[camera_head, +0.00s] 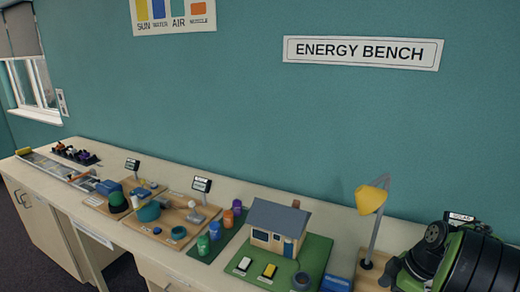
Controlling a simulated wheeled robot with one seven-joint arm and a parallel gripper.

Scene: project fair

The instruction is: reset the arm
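Large dark, rounded arm links with green edges fill the lower right corner of the head view, and they look like part of my own arm. They stand in front of the right end of the bench (405,235) and hide what lies behind them. I cannot make out my gripper or its fingertips in this view.
The bench holds a model house (277,228) on a green board, a yellow lamp (371,199) close left of the arm links, coloured canisters (203,245), wooden boards with small exhibits (163,215), and a long tray (50,172) at the far left. A teal wall stands behind.

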